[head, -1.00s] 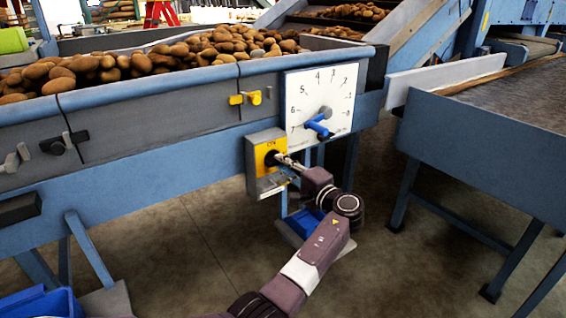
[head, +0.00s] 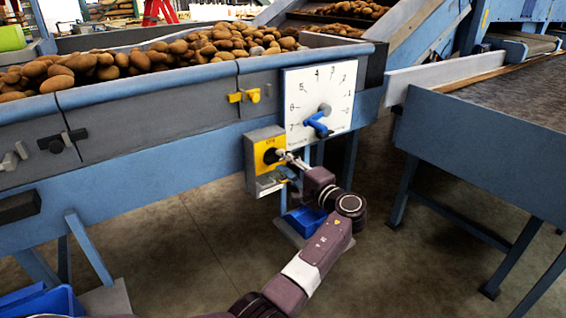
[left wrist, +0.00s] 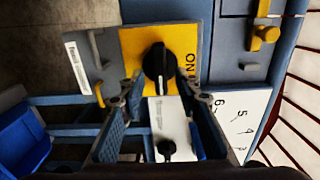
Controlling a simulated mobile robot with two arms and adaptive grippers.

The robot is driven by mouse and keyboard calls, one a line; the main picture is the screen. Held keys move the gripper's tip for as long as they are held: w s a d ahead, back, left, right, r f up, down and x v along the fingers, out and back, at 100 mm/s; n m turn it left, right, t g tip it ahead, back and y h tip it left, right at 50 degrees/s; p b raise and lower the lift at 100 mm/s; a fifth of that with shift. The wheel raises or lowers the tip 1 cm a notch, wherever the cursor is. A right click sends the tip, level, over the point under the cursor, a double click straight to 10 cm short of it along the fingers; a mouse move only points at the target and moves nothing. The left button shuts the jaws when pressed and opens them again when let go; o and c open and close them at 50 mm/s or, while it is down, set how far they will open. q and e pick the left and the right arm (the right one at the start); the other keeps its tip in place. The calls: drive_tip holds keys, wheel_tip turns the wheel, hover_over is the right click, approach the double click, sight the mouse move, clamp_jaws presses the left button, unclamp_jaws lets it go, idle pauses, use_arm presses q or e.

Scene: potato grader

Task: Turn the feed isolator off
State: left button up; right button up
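The feed isolator is a grey box with a yellow plate (head: 264,147) and a black rotary knob (head: 271,156), mounted on the blue frame. In the left wrist view the knob (left wrist: 159,66) stands lengthwise up and down in the picture on the yellow plate (left wrist: 188,40), with "ON" lettering to its right. My left gripper (left wrist: 160,88) has its two fingers apart, one on each side of the knob's lower end. Whether they touch it I cannot tell. In the head view the gripper (head: 286,158) reaches the box from the right. My right gripper is not in view.
A white numbered dial (head: 335,80) with a blue pointer (head: 319,127) is just right of the isolator. A yellow handle (head: 244,96) sits above it. Potatoes (head: 150,57) fill the hopper. A blue bin (left wrist: 20,140) lies beyond at left. Open floor is below.

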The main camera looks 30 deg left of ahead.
use_arm(q)
drive_tip(key=v, duration=1.1)
